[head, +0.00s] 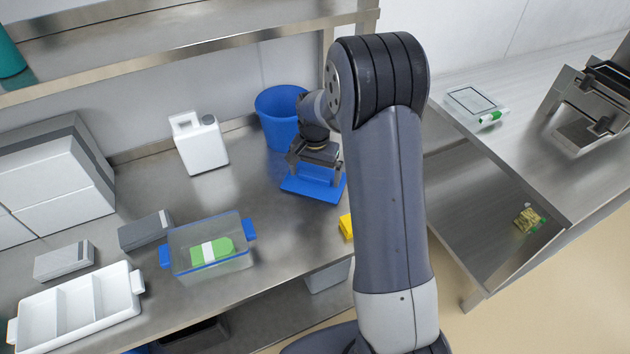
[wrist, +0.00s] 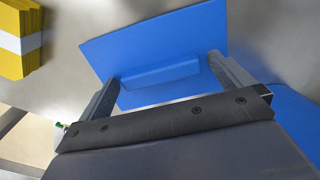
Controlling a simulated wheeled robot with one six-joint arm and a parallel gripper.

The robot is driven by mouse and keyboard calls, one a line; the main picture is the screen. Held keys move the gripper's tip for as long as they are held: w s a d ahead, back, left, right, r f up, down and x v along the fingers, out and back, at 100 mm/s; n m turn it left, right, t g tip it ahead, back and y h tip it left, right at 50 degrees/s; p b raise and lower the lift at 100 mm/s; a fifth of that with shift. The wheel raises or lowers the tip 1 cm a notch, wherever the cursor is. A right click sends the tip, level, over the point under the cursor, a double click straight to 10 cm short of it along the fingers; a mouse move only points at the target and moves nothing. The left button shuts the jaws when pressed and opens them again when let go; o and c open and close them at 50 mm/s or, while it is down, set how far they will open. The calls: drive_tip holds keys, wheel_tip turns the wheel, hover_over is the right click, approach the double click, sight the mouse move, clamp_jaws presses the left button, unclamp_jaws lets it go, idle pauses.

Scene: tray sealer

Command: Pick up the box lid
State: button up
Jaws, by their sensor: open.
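The box lid is a flat blue panel (head: 314,184) with a raised bar on top. It lies on the steel table in front of the blue bucket. It also fills the middle of the wrist view (wrist: 150,48), where its raised blue bar (wrist: 160,72) shows between the fingers. My gripper (head: 315,172) is over the lid, and its two fingers are apart, one near each end of the bar. In the wrist view my gripper (wrist: 165,75) is open and holds nothing. I cannot tell whether the fingertips touch the lid. A clear box with blue handles (head: 207,266) stands open at the left.
A blue bucket (head: 280,117) stands just behind the lid, and a white jug (head: 200,143) is left of it. A yellow stack with a white band (wrist: 15,40) lies beside the lid. A steel shelf (head: 190,56) runs overhead. The table between box and lid is clear.

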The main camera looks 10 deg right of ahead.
drive_tip(key=shift+c, duration=0.4)
drive_tip(key=c, duration=0.8)
drive_tip(key=shift+c, duration=0.2)
